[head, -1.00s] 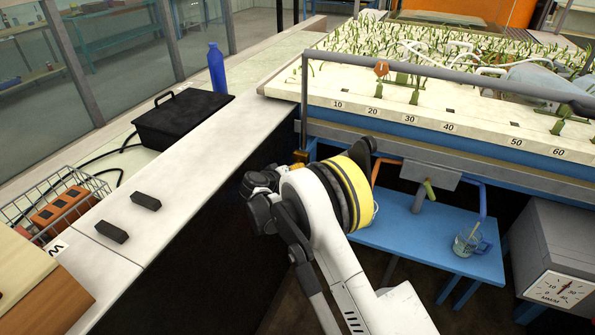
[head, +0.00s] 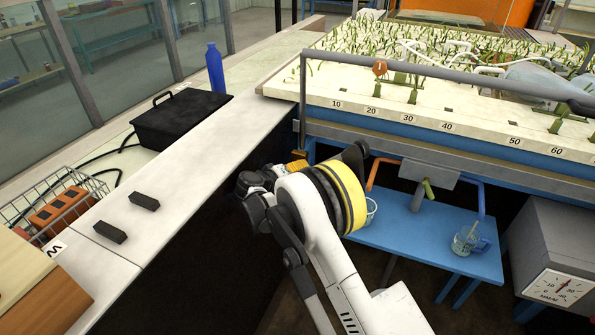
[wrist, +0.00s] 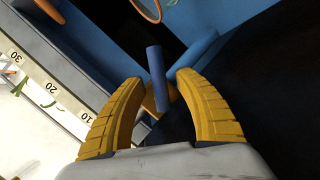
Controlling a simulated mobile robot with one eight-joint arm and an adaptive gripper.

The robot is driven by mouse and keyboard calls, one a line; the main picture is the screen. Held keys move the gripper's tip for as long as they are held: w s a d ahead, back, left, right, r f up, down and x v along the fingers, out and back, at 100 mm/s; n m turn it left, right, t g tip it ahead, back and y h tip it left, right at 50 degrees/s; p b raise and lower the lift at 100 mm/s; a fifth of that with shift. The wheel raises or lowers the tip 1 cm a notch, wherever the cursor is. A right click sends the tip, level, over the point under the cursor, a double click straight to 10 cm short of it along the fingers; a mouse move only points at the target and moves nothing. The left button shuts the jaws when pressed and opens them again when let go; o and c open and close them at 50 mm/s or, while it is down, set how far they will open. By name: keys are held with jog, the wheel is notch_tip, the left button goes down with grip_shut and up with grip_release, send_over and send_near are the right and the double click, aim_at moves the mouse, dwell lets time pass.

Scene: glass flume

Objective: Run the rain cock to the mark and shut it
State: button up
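In the wrist view my gripper (wrist: 160,80) has its two yellow ribbed fingers apart. A blue rod-like handle (wrist: 154,70), which looks like the cock's handle, stands between the fingertips with a gap on each side. A brass-coloured body (wrist: 155,98) shows behind it, partly hidden. In the head view the brass cock (head: 299,153) is at the foot of the grey upright pipe, and my gripper (head: 295,166) is just in front of it, mostly hidden by my wrist.
The planted bed (head: 330,93) carries printed numbers along its front edge. Below it a blue bench (head: 410,232) holds a glass beaker (head: 470,243) and another vessel (head: 371,211), partly hidden. A pale ledge (head: 180,170) with a black box (head: 180,118) runs along the left.

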jog(key=shift+r, duration=0.1)
notch_tip(320, 180, up, 9)
jog(key=shift+d+r, duration=0.15)
jog(key=shift+r, duration=0.3)
